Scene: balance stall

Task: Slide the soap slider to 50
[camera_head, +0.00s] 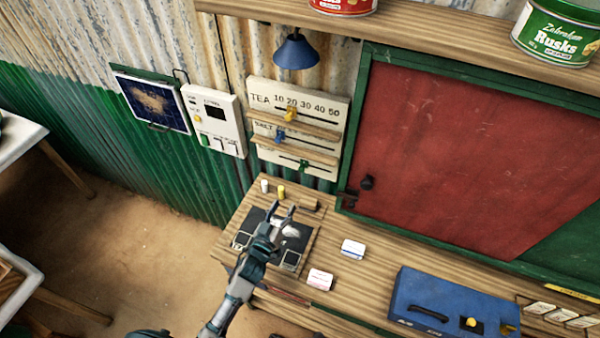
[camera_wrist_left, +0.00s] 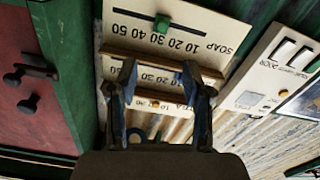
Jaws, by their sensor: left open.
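The soap slider's green knob (camera_head: 304,166) is on the lowest row of the white slider board (camera_head: 258,92), partly below a wooden ledge in the head view. In the left wrist view, where the board appears upside down, the green knob (camera_wrist_left: 162,22) is near the 30 mark of the SOAP scale. My left gripper (camera_head: 281,208) is open and empty, over the counter, below and in front of the board. In the left wrist view the gripper's fingers (camera_wrist_left: 158,72) spread across the lower rows, apart from the green knob. My right gripper is not in view.
A yellow tea knob (camera_head: 290,115) and blue salt knob (camera_head: 280,136) sit on the rows above. A switch panel (camera_head: 228,140) is left of the board, a red shutter (camera_head: 440,160) right.

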